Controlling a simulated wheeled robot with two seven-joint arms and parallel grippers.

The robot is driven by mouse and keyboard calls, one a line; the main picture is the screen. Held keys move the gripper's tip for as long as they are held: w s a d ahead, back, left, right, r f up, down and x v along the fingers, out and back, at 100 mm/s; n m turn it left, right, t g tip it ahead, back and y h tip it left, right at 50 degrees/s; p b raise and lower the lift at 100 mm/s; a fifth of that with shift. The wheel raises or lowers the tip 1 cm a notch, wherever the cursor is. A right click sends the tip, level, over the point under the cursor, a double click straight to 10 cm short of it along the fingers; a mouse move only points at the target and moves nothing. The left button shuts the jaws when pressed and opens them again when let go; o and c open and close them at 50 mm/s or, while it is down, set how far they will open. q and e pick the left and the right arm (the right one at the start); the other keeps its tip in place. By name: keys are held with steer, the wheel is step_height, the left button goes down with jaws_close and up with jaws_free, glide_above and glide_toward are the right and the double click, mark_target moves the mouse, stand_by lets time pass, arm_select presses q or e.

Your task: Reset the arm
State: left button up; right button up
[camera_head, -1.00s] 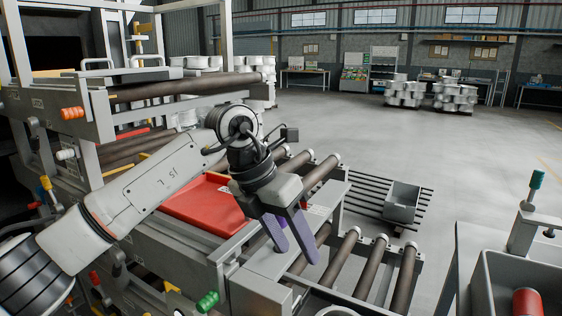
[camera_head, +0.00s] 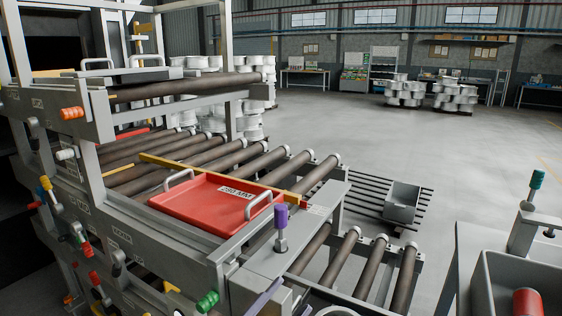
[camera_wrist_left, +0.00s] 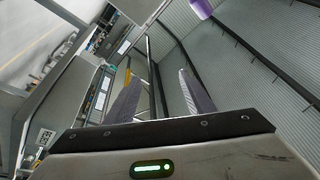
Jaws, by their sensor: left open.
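My left gripper (camera_head: 270,297) shows only by its purple-grey fingers at the bottom edge of the head view; most of that arm is out of frame. In the left wrist view my left gripper (camera_wrist_left: 158,85) has its two fingers spread apart with nothing between them. A purple-capped lever (camera_head: 281,228) stands upright on the grey ledge of the roller frame, above the fingers in the picture. A purple cap (camera_wrist_left: 202,8) also shows at the top of the left wrist view. My right gripper is not in view.
A red tray (camera_head: 205,205) with two handles sits on the rollers, with a yellow bar (camera_head: 215,178) behind it. More rollers (camera_head: 372,268) lie at the front right. A grey bin (camera_head: 520,285) holds a red cylinder.

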arm_select(q)
steer(key=s+a+f+n+y, duration=0.3)
steer(key=a+f+n+y, duration=0.4)
steer(key=f, duration=0.5)
steer(key=s+a+f+n+g+y, duration=0.2)
steer(key=s+a+f+n+g, duration=0.1)
steer(key=s+f, duration=0.6)
steer(key=s+a+f+n+g+y, duration=0.2)
steer(key=s+a+f+n+g, duration=0.2)
steer(key=s+a+f, duration=0.3)
steer(key=s+f, duration=0.2)
steer(key=s, duration=0.2)
steer(key=shift+s+a+f+g, duration=0.25)
steer(key=shift+f+g, duration=0.1)
steer(key=shift+g, duration=0.05)
